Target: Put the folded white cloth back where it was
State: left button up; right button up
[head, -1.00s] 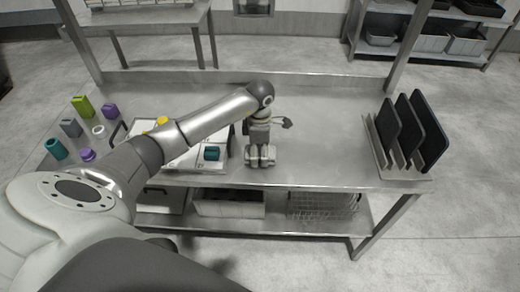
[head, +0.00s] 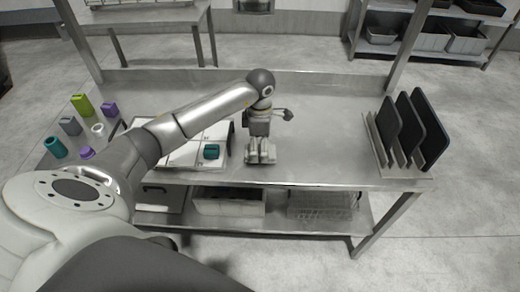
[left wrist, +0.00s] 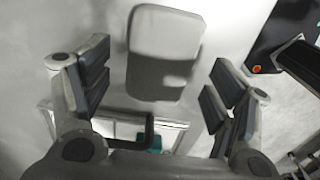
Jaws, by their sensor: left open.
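The folded white cloth (left wrist: 165,50) shows in the left wrist view as a pale rounded rectangle on the metal table, with a shadow across its lower part. My left gripper (left wrist: 155,88) is open, its fingers apart on either side of the cloth's lower part in the picture and not touching it. In the head view my left gripper (head: 261,152) points down over the table near its front edge, right of the white tray. I cannot make out the cloth in the head view. My right gripper is not in view.
The white tray (head: 184,160) holds a teal piece (head: 211,151). A rack with dark upright boards (head: 420,130) stands at the table's right end. Green, purple and teal items (head: 82,104) stand at the left. The table between gripper and rack is clear.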

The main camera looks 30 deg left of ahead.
aim_at(260, 150)
pick_arm(q)
notch_tip(260, 150, up, 10)
jog(key=b, duration=0.1)
jog(key=shift+b, duration=0.3)
jog(key=shift+f, duration=0.15)
